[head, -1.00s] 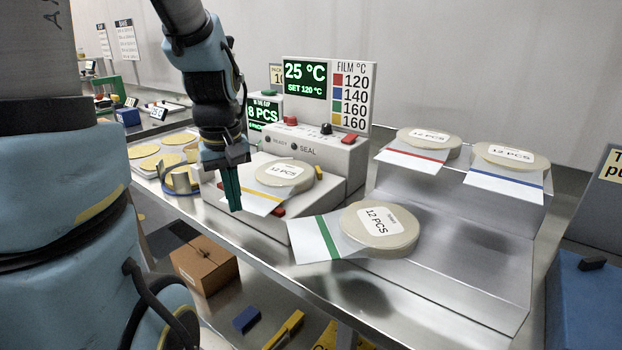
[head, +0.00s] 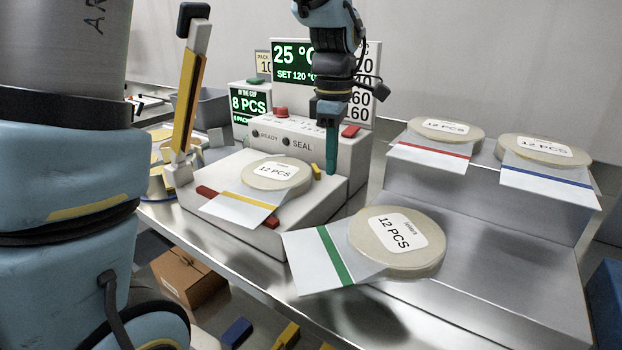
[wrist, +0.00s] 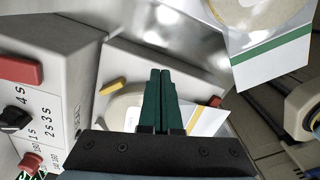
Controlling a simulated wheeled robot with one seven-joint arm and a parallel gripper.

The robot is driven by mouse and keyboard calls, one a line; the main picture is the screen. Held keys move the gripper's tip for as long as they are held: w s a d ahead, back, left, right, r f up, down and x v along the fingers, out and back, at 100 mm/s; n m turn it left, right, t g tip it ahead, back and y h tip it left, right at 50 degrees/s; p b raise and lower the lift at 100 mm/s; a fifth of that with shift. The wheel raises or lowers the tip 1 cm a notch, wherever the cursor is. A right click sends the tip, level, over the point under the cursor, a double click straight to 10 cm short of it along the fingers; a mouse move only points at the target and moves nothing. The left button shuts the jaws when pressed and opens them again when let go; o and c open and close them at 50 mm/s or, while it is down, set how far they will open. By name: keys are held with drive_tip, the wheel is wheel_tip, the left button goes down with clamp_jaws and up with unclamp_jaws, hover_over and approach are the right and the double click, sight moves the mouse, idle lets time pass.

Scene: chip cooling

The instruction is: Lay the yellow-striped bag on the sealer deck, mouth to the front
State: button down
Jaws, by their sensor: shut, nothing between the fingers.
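The yellow-striped bag (head: 274,176) lies flat on the white sealer deck (head: 318,206). Its round end is toward the back. Its clear flap with the yellow stripe (head: 248,200) points to the front left, over a red bar. My gripper (head: 331,172) has its green fingers together and empty, at the right rear of the deck beside the bag. In the wrist view the closed fingers (wrist: 162,72) hide part of the bag (wrist: 125,104); its flap (wrist: 208,121) shows to their right.
A green-striped bag (head: 398,238) lies on the steel right of the deck. Red-striped (head: 440,131) and blue-striped (head: 547,150) bags rest on the raised step. A tall yellow lever (head: 184,95) stands upright at the sealer's left. The control box (head: 292,140) is behind the deck.

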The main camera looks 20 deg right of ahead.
sight(302, 180)
drive_tip(key=f, duration=0.1)
drive_tip(key=w+a+f+p, duration=0.1)
drive_tip(key=f, duration=0.1)
drive_tip(key=a+f, duration=0.1)
drive_tip(key=f, duration=0.1)
drive_tip(key=shift+w+a+f+p, duration=0.15)
drive_tip(key=shift+w+p, duration=0.1)
drive_tip(key=shift+p, duration=0.15)
drive_tip(key=shift+w+a+f, duration=0.1)
drive_tip(key=shift+w+a, duration=0.3)
drive_tip(key=shift+a, duration=0.15)
drive_tip(key=shift+w+a+p, duration=0.3)
drive_tip(key=shift+w+a, duration=0.35)
drive_tip(key=shift+a, duration=0.25)
drive_tip(key=shift+d, duration=0.1)
